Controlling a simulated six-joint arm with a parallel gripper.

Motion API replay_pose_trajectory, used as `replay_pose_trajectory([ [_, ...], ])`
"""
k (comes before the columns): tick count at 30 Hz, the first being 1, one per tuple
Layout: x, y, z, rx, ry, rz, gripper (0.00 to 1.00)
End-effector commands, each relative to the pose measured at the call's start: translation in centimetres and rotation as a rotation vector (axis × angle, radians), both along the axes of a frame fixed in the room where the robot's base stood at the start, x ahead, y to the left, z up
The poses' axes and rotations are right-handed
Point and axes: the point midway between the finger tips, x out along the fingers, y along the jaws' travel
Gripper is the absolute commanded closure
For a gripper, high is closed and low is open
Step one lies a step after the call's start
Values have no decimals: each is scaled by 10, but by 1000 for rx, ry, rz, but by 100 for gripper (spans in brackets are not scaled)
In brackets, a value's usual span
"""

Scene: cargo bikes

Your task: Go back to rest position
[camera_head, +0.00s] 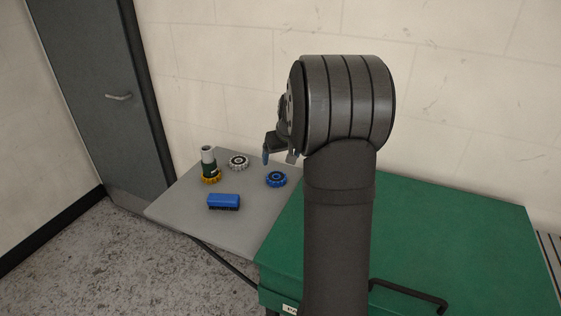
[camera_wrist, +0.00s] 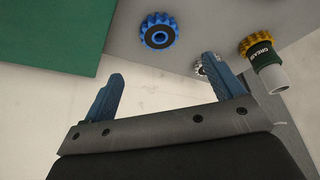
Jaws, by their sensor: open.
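My gripper (camera_head: 279,155) hangs above the grey tabletop in the head view, partly hidden behind my arm. In the wrist view my gripper (camera_wrist: 165,90) shows two blue fingers spread wide with nothing between them. A blue gear-like wheel (camera_head: 276,179) lies on the grey top below and near the gripper; it also shows at the top of the wrist view (camera_wrist: 159,31). The gripper touches none of the objects.
A green case (camera_head: 450,235) with a black handle is at right. A wall stands behind.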

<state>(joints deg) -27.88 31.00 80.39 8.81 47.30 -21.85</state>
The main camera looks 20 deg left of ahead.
Motion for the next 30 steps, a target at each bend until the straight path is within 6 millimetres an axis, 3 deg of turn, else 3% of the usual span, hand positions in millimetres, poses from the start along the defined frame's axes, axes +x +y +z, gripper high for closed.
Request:
replay_pose_trajectory([
  [14,1,1,-3,-1,1,0,14],
  [30,26,26,-89,-1,2,0,14],
])
